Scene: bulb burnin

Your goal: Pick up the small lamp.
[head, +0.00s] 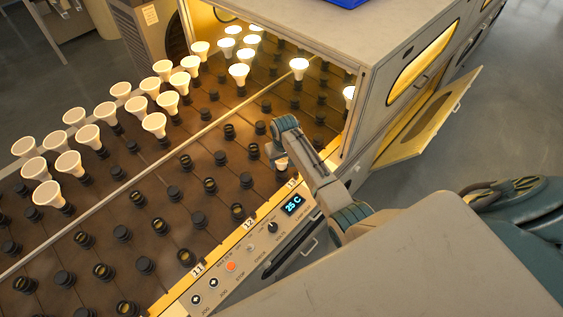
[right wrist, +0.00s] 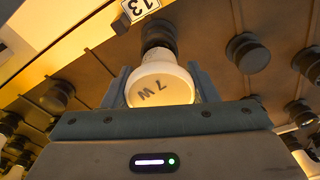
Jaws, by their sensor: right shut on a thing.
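The small lamp (right wrist: 158,86) is white with "7W" on its face and shows in the right wrist view. My right gripper (right wrist: 160,80) is shut on it, one finger on each side. Its narrow end points at a dark socket (right wrist: 158,36) beside the label 13; I cannot tell whether it is seated in it. In the head view my right gripper (head: 280,153) is over the near edge of the rack, and only a pale bit of the lamp (head: 281,163) shows under it. My left gripper is not in view.
The rack (head: 130,208) holds many dark sockets. Larger lit lamps (head: 155,124) stand in its far rows. A grey oven housing (head: 300,32) rises at the right, with an open door flap (head: 424,120). A control panel showing 25 C (head: 293,204) lines the near edge.

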